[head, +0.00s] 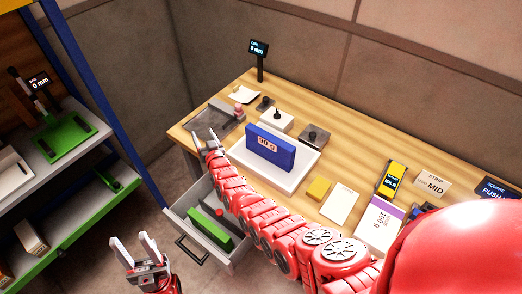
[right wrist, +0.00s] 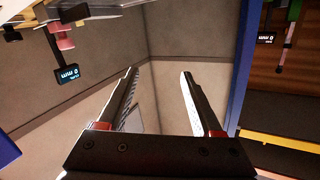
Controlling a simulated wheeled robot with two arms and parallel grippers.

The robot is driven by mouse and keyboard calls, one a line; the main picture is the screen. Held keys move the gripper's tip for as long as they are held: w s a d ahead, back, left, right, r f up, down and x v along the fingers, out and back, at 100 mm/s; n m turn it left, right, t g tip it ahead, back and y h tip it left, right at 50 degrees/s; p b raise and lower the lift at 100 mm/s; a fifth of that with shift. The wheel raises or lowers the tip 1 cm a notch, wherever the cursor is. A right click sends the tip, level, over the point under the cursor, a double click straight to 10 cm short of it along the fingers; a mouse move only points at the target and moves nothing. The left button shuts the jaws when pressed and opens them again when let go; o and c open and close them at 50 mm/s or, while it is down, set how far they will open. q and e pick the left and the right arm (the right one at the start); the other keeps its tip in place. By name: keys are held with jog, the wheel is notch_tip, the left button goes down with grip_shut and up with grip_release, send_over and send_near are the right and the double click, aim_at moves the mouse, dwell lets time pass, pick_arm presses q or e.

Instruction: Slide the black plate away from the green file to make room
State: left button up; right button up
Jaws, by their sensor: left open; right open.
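The green file (head: 208,231) lies in the open drawer (head: 178,232) under the table's left end. A thin dark piece (head: 209,211), apparently the black plate, is beside it toward the back; the arm partly hides that area, so I cannot tell whether they touch. My right gripper (head: 205,139) is open and empty, above the drawer near the table's left edge, with its arm reaching across the drawer's right side. In the right wrist view its open jaws (right wrist: 158,105) have nothing between them. My left gripper (head: 134,246) is open and empty, left of the drawer's front.
The wooden table (head: 300,85) holds a white platform with a blue pack (head: 270,148), small blocks, cards and a display (head: 259,47). A shelf rack with a blue post (head: 110,120) stands at left, carrying a green tray (head: 66,137). Floor shows between rack and drawer.

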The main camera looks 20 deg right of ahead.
jog(key=s+d+r+t+h+b, duration=0.1)
jog(key=s+d+r+t+h, duration=0.1)
jog(key=s, duration=0.5)
jog(key=s+d+r+m+t+h, duration=0.1)
jog(key=s+d+r+t, duration=0.3)
jog(key=s+d, duration=0.4)
jog(key=s+d+r+m+t+h+b, duration=0.1)
jog(key=s+d+r+t+h, duration=0.2)
jog(key=s, duration=0.4)
notch_tip(320, 180, up, 3)
jog(key=shift+s+d+f+t+b, duration=0.25)
jog(key=shift+d+t, duration=0.35)
jog(key=shift+d, duration=0.5)
jog(key=shift+w+m, duration=0.15)
jog(key=shift+m, duration=0.15)
